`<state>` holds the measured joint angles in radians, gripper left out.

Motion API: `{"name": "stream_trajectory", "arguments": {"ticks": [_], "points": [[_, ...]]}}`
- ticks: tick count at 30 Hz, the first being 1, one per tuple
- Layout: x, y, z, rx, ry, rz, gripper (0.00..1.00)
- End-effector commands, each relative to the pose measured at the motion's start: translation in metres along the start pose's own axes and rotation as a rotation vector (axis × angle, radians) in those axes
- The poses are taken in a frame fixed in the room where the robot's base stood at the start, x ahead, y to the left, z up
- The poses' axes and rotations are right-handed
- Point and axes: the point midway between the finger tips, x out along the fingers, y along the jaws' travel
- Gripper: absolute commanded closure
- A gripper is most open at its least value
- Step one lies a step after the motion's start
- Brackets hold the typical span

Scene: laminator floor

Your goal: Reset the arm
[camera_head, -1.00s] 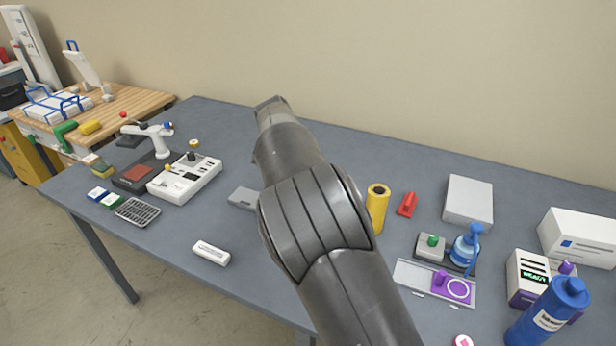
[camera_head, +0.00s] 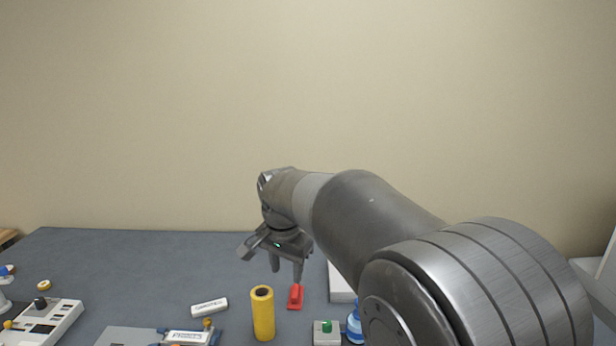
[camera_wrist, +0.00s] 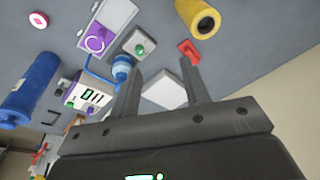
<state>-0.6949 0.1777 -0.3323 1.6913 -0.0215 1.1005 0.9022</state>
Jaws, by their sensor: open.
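My gripper (camera_head: 287,272) hangs from my arm above the back part of the table, fingers pointing down. It is open and nothing shows between its fingers. In the wrist view its two fingers (camera_wrist: 160,88) stand apart over the grey table, with a white box (camera_wrist: 165,92) beyond them. My arm fills the right and middle of the head view and hides part of the table.
A yellow roll (camera_head: 263,315) and a red object (camera_head: 296,297) stand below my gripper. A white bar (camera_head: 209,307) lies to the left. A green-button block (camera_head: 327,333) is near the front. The table's back left (camera_head: 130,262) is clear.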

Motion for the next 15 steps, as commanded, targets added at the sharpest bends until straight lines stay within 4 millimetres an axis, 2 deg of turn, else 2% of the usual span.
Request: {"name": "stream_trajectory", "arguments": {"ticks": [1,3,8,15], "points": [[-0.010,0.022,-0.002,-0.013,-0.003,-0.022,0.57],[-0.020,0.049,-0.002,-0.043,-0.003,-0.045,0.57],[-0.039,0.105,0.006,-0.120,0.014,-0.095,0.57],[-0.058,0.183,0.036,-0.245,0.080,-0.144,0.57]]}}
